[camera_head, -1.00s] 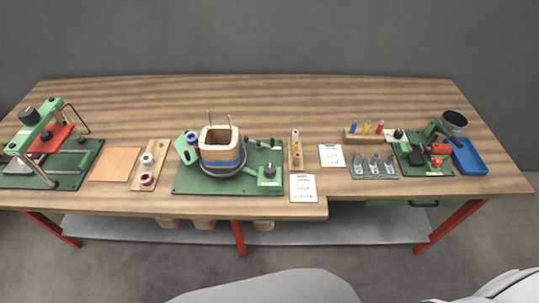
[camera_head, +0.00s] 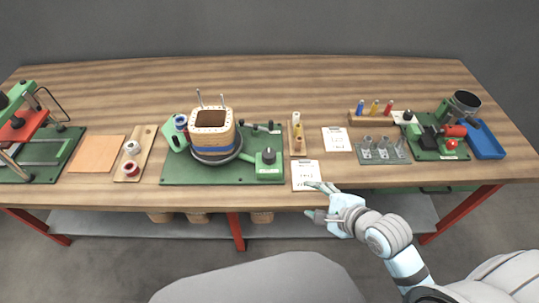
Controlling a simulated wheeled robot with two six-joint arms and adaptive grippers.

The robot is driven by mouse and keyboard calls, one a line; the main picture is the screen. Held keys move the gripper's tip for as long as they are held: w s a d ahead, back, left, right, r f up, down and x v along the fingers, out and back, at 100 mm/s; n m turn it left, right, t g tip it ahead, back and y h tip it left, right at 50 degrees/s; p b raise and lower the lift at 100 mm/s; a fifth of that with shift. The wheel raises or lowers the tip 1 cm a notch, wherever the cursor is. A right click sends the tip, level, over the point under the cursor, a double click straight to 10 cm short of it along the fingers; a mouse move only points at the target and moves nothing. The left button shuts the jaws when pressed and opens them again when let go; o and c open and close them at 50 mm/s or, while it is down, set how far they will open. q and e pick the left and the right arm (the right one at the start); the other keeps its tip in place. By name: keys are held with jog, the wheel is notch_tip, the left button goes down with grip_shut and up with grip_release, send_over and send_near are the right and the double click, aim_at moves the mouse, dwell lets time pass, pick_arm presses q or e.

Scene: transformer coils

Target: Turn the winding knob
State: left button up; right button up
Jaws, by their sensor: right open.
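The winding station is a green board (camera_head: 185,172) on the table's front half. It carries a wooden coil block (camera_head: 213,125) with a blue band, standing upright on a dark round base. A dark knob (camera_head: 269,155) sits on a small green box at the board's right end. My right gripper (camera_head: 312,200) reaches in from the lower right. It is open and empty, its fingers pointing left near the table's front edge, below and to the right of the knob and apart from it. My left gripper is not in view.
A white card (camera_head: 307,175) lies just beyond my right gripper. A narrow wooden holder (camera_head: 298,134) stands right of the board. Metal parts sit on a grey plate (camera_head: 383,151), with a blue tray (camera_head: 487,142) at far right. A red-and-green press (camera_head: 28,130) stands far left.

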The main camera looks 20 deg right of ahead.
aim_at(269, 154)
jog(key=w+a+r+m+t+y, duration=0.2)
jog(key=w+r+m, duration=0.1)
jog(key=r+m, duration=0.55)
jog(key=w+a+f+b, duration=0.2)
jog(key=w, duration=0.2)
jog(key=w+a+f+m+b, duration=0.1)
jog(key=w+a+f+b, duration=0.1)
jog(key=w, duration=0.2)
jog(key=w+a+f+m+b, duration=0.1)
jog(key=w+f+b, duration=0.1)
jog(key=w, duration=0.2)
jog(key=shift+w+a+f, duration=0.15)
jog(key=shift+w+a, duration=0.15)
jog(key=shift+a, duration=0.1)
jog(key=shift+c, duration=0.4)
